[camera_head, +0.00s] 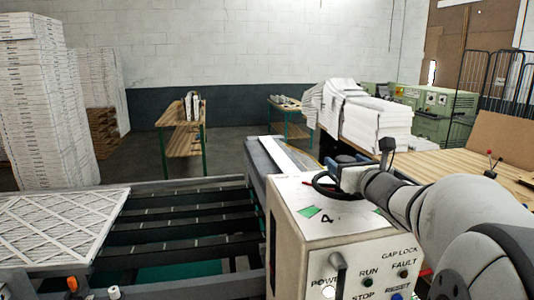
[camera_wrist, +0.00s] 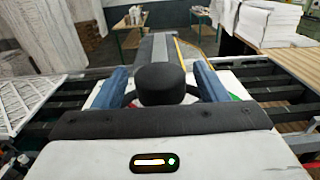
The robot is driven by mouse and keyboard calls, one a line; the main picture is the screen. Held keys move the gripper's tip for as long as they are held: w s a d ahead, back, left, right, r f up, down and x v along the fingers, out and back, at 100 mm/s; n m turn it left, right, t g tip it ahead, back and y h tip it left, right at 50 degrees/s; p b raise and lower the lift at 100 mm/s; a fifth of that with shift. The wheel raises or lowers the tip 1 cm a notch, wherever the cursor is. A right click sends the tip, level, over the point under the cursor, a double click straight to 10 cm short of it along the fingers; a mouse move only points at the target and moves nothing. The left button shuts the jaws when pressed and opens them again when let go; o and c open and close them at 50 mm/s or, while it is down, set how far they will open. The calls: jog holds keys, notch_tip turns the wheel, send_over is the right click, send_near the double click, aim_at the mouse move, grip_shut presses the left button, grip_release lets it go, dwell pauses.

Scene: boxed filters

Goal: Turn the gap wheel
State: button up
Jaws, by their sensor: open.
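The gap wheel (camera_head: 322,188), a black ring, sits on top of the white machine cabinet (camera_head: 287,212), partly hidden by my gripper. In the wrist view a dark part of its rim (camera_wrist: 194,91) shows behind a black round knob (camera_wrist: 161,84). I cannot tell whether that knob belongs to the wheel. My gripper (camera_head: 345,161) is over the wheel. In the wrist view my gripper (camera_wrist: 160,72) has its two blue fingers apart, one on each side of the knob, with gaps visible. Finger contact with the rim is unclear.
The cabinet front has a grey lever (camera_head: 338,268) and several labelled buttons and lamps, including GAP LOCK. A slatted conveyor (camera_head: 180,232) with a pleated filter (camera_head: 60,222) lies left. White stacked sheets (camera_head: 376,125) and a wooden bench (camera_head: 450,163) are at right.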

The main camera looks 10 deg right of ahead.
jog(key=shift+w, duration=0.45)
jog(key=c, duration=1.4)
